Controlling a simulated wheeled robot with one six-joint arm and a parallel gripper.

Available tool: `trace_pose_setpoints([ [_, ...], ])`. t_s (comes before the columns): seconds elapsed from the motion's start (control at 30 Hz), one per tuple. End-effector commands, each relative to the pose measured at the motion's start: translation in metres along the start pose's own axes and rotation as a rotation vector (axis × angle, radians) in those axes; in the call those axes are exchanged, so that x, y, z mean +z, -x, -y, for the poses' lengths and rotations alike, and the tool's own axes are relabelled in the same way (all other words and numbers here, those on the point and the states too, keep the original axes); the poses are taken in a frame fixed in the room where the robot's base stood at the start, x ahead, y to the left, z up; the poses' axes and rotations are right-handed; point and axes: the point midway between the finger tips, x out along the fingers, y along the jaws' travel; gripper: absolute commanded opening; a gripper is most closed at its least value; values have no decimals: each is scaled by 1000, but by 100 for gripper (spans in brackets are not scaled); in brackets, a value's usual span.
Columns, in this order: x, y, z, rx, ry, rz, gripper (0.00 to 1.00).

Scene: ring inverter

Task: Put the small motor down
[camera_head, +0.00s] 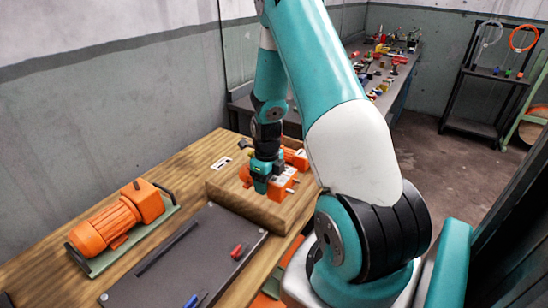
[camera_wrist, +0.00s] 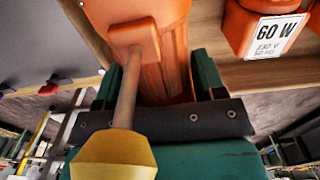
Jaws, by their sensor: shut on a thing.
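My gripper (camera_head: 262,184) points down over the wooden block or tray (camera_head: 225,196) on the workbench. In the wrist view its two teal fingers (camera_wrist: 155,84) are shut on the small motor (camera_wrist: 168,62), an orange ribbed body with a raised box on its side. A brown rod with a yellow faceted end (camera_wrist: 112,155) crosses in front of it; I cannot tell whether it belongs to the motor. In the head view the gripper hides much of the held motor, and I cannot tell whether it touches the wood. Another orange unit (camera_wrist: 262,28), labelled 60 W, is right of it.
A larger orange motor (camera_head: 115,222) on a green base stands at the left. A dark grey mat (camera_head: 185,262) with red and blue-handled tools lies in front of the wooden block. A cluttered bench (camera_head: 392,85) and a black rack (camera_head: 485,85) stand farther back.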

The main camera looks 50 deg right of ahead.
Motion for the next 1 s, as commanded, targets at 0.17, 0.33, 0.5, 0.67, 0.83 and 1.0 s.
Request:
trace_pose_setpoints([
  [0.17, 0, -19, 1, -2, -1, 2, 0],
  [0.33, 0, -31, 1, -1, -2, 1, 0],
  [0.5, 0, -52, 1, -1, -2, 1, 0],
  [0.67, 0, -61, 2, -3, -2, 3, 0],
  [0.83, 0, -61, 2, -3, -2, 4, 0],
  [1.0, 0, -64, 2, -2, -2, 3, 0],
])
